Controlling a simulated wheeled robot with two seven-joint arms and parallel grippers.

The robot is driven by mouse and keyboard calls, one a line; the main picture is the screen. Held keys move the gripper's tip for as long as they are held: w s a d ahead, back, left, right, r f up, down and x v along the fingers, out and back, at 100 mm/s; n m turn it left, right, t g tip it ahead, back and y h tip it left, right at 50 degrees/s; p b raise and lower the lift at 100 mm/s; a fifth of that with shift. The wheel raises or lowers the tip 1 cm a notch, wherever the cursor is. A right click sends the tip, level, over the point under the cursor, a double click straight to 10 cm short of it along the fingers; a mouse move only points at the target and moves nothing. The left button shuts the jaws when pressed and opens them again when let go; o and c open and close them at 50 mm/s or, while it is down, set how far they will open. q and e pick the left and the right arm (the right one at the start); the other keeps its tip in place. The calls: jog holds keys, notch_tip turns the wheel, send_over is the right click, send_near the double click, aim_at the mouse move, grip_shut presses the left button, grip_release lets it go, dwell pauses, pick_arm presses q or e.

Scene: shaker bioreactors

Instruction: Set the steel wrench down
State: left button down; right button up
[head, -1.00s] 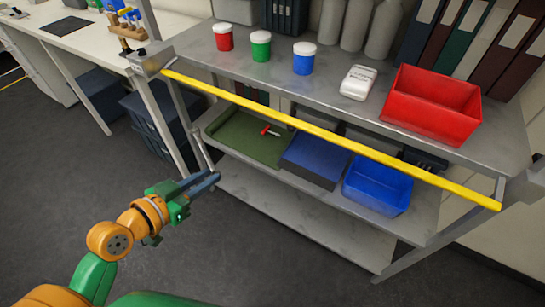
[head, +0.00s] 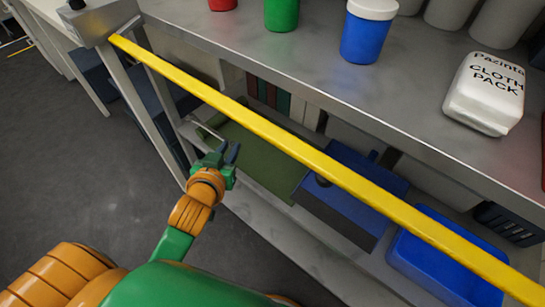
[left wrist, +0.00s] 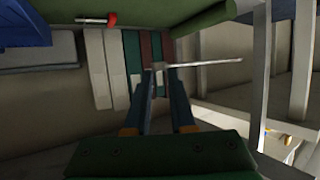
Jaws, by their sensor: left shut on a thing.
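My right gripper is not in view.
A yellow bar (head: 300,158) crosses the shelf front above my gripper. A blue box (head: 355,185) and a blue bin (head: 440,262) stand right of the tray. Lidded jars (head: 367,32) and a cloth pack (head: 487,92) stand on the upper shelf.

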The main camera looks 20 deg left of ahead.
pick_arm(q)
jog(key=d+f+b, duration=0.2)
jog(key=d+f, duration=0.1)
jog(key=d, duration=0.3)
jog(key=b, duration=0.3)
send_over(275, 187)
notch_tip(275, 187, down, 6)
jog(key=shift+w+f, duration=0.1)
jog(key=shift+f, duration=0.05)
notch_tip(275, 187, down, 2)
jog(key=shift+f+b, duration=0.25)
jog(key=shift+b, duration=0.55)
jog(key=c, duration=0.8)
grip_release()
jog(key=shift+o, duration=0.2)
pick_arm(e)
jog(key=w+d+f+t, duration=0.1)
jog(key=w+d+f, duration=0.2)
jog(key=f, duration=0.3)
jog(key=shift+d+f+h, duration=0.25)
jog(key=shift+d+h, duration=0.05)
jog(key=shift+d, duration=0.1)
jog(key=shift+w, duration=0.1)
